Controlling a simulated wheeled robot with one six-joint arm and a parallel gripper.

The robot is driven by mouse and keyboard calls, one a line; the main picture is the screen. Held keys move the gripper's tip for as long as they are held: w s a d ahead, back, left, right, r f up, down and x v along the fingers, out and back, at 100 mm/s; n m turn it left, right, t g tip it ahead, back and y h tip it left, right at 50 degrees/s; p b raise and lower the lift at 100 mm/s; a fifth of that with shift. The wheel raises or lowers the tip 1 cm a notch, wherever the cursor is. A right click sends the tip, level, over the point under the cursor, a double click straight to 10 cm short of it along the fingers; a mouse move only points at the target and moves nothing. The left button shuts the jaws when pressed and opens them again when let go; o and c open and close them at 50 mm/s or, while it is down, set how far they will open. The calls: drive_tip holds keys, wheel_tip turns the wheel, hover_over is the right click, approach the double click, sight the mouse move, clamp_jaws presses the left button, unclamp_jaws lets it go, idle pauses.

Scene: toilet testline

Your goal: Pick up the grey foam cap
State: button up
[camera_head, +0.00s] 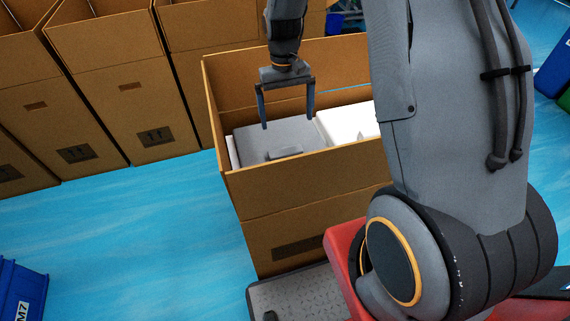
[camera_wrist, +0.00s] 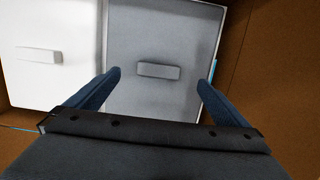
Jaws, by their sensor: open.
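The grey foam cap (camera_head: 275,136) is a flat grey block with a small raised grip. It sits inside an open cardboard box (camera_head: 310,185), on the left side of it in the head view. In the wrist view the grey foam cap (camera_wrist: 170,90) lies ahead of and between my fingers, with its raised grip (camera_wrist: 159,69) near the middle. My gripper (camera_head: 288,120) is open above the cap, with its fingers pointing down. In the wrist view my gripper (camera_wrist: 160,80) holds nothing. My gripper's fingers appear apart from the raised grip.
A white foam cap (camera_head: 347,123) lies beside the grey one in the same box, with its own raised grip. The box walls rise around both. Several other open cardboard boxes (camera_head: 100,85) stand at left. A blue crate (camera_head: 20,290) stands at lower left on the blue floor.

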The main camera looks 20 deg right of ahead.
drive_tip(key=g+b, duration=0.1)
approach(286, 150)
drive_tip(key=shift+p+x, duration=1.55)
drive_tip(key=shift+x, duration=2.7)
drive_tip(key=shift+s+a, duration=0.1)
drive_tip(key=c, duration=1.2)
drive_tip(key=shift+r, duration=0.1)
